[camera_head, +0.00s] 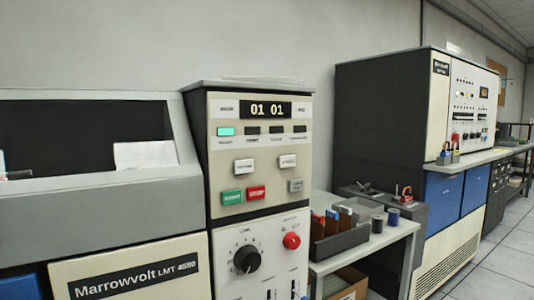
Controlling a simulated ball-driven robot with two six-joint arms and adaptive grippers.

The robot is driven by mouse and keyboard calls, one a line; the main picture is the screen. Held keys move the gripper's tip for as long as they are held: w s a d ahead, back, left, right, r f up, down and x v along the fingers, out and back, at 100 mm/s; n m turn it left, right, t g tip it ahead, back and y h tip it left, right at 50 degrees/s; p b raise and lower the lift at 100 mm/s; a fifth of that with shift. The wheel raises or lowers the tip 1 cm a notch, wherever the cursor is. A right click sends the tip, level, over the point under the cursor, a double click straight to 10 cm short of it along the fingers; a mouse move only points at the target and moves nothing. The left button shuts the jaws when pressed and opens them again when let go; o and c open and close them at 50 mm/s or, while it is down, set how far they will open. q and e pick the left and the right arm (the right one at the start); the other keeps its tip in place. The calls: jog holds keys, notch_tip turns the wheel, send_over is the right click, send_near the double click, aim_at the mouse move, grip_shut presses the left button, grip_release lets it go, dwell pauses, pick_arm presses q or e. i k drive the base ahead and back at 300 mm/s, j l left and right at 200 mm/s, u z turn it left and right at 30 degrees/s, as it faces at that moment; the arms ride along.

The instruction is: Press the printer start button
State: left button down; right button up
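The printer (130,210) fills the left side, with "Marrowvolt LMT" on its front plate. Its control panel (225,180) stands upright in the centre and shows "01 01" on a display (265,109). A green button (232,197), a red button (256,192) and a grey button (296,186) sit in a row below two whitish buttons (244,166). The small labels are too blurred to read, so I cannot tell which button is start. One indicator (226,131) glows green. Neither of my grippers shows.
A large black knob (247,259) and a red round button (291,240) are on the lower panel. To the right, a small table (400,232) holds a card tray (340,241) and dark spools. Beyond is a tall cabinet (385,115). Floor (500,262) is clear at lower right.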

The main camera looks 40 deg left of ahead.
aim_at(232, 197)
jog(key=u, duration=1.3)
